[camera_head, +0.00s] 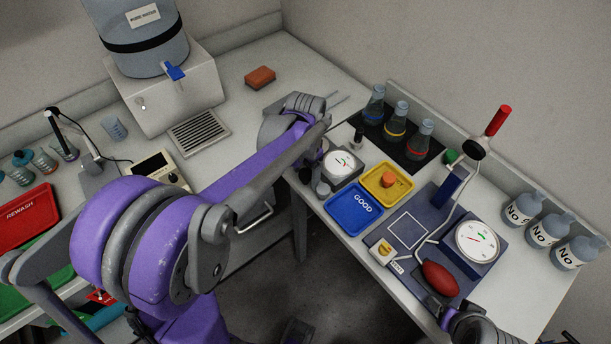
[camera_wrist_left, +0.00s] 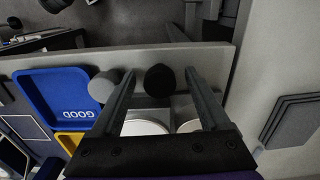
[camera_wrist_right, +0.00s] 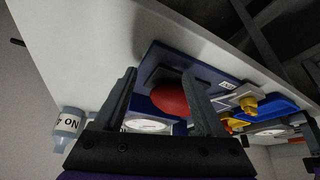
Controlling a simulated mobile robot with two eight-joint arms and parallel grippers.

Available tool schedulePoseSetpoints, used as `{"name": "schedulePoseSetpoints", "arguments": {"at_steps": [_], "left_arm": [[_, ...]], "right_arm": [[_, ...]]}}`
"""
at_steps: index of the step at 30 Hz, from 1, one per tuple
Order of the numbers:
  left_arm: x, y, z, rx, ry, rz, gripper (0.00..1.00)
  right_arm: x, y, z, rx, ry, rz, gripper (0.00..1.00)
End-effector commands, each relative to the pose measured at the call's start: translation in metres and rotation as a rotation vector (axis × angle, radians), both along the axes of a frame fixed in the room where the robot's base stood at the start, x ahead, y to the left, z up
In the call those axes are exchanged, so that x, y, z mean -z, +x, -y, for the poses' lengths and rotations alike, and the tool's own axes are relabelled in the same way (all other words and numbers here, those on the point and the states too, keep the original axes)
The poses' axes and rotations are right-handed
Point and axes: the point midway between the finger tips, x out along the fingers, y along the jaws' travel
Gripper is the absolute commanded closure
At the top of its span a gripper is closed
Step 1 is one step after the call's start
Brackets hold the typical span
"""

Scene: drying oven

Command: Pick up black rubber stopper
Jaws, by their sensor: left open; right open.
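The black rubber stopper (camera_wrist_left: 160,78) shows as a dark round shape in the left wrist view, between the fingers of my open left gripper (camera_wrist_left: 153,75). I cannot tell the exact gap to it; nothing is held. A grey cylinder (camera_wrist_left: 102,87) stands left of it, next to the blue GOOD tray (camera_wrist_left: 55,100). In the head view my left gripper (camera_head: 338,100) reaches over the benches, and I cannot make out the stopper for certain. My right gripper (camera_wrist_right: 166,92) is open, with a red bulb (camera_wrist_right: 170,98) visible between its fingers.
A round dial (camera_head: 341,163) stands beside the yellow tray (camera_head: 404,193). Flasks sit on a black mat (camera_head: 422,158). A blue-based instrument (camera_head: 480,240) with a red bulb and labelled bottles (camera_head: 545,232) stand to the right. The bench edge lies close to the stopper.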

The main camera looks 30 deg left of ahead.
Motion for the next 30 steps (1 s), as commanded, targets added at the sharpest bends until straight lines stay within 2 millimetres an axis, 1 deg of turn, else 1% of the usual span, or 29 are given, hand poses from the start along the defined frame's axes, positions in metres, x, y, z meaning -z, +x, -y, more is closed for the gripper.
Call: {"name": "schedulePoseSetpoints", "arguments": {"at_steps": [5,6,8,9,11,12,19,27,30], "left_arm": [[0.0007,-0.0001,0.0001,0.0,0.0,0.0,0.21],[0.0006,-0.0001,0.0001,0.0,0.0,0.0,0.23],[0.0005,-0.0001,0.0,0.0,0.0,0.0,0.34],[0.0005,-0.0001,0.0,0.0,0.0,0.0,0.41],[0.0004,-0.0001,0.0,0.0,0.0,0.0,0.52],[0.0004,-0.0001,0.0,0.0,0.0,0.0,0.59],[0.0003,-0.0001,0.0,0.0,0.0,0.0,1.0],[-0.0004,-0.0001,0.0,0.0,0.0,0.0,1.0],[-0.0072,-0.0001,-0.0001,0.0,0.0,0.0,1.0]], "right_arm": [[-0.0001,0.0,0.0,0.0,0.0,0.0,0.28],[-0.0001,0.0,0.0,0.0,0.0,0.0,0.28],[-0.0001,0.0,0.0,0.0,0.0,0.0,0.28],[-0.0001,0.0,0.0,0.0,0.0,0.0,0.28],[-0.0001,0.0,0.0,0.0,0.0,0.0,0.28],[-0.0001,0.0,0.0,0.0,0.0,0.0,0.28],[-0.0001,0.0,0.0,0.0,0.0,0.0,0.28],[-0.0002,0.0,0.0,0.0,0.0,0.0,0.28],[-0.001,0.0003,0.0,0.0,0.0,0.001,0.28]]}}
